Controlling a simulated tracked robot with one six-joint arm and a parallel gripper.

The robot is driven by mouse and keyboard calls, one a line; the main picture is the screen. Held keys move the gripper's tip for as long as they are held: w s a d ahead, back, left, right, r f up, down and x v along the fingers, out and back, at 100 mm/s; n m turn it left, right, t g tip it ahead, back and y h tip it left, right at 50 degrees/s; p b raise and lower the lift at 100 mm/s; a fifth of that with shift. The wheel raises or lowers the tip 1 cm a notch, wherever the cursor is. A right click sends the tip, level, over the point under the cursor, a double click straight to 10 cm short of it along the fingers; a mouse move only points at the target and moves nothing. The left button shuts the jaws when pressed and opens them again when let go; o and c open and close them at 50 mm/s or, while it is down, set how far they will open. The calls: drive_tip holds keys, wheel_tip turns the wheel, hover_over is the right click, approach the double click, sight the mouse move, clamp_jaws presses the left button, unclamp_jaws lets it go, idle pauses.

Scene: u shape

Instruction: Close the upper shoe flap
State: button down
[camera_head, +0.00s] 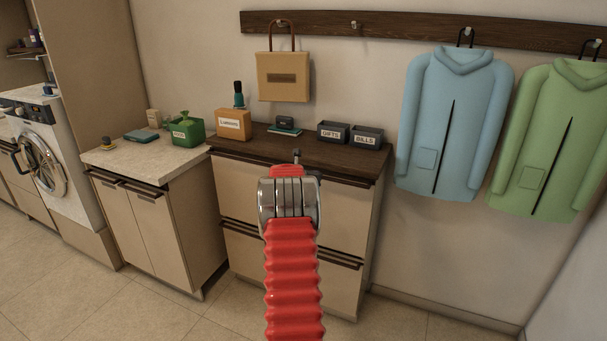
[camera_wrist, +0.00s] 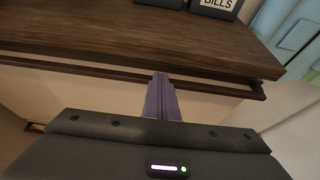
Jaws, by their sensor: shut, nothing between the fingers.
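The upper shoe flap (camera_head: 237,193) is a beige front panel on the dark-topped shoe cabinet, with a long dark handle along its top edge. In the wrist view the flap's handle rail (camera_wrist: 70,65) runs just below the wooden top, with a narrow gap between. I cannot tell how far the flap is tilted out. My gripper (camera_head: 296,155) is shut and empty at the cabinet's front upper edge. In the wrist view its purple fingers (camera_wrist: 161,80) overlap the rail; contact is unclear. My red arm hides the middle of the flap.
The dark cabinet top (camera_head: 255,140) holds an orange box (camera_head: 233,124), a small dark stack (camera_head: 285,126) and trays marked GIFTS (camera_head: 332,133) and BILLS (camera_head: 366,138). The lower flap (camera_head: 240,250) is below. Blue (camera_head: 452,120) and green (camera_head: 545,140) coats hang right.

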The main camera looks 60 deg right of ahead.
drive_tip(key=r+v, duration=0.2)
drive_tip(key=v, duration=1)
drive_tip(key=shift+w+r, duration=0.1)
drive_tip(key=shift+w, duration=0.1)
idle(0.3)
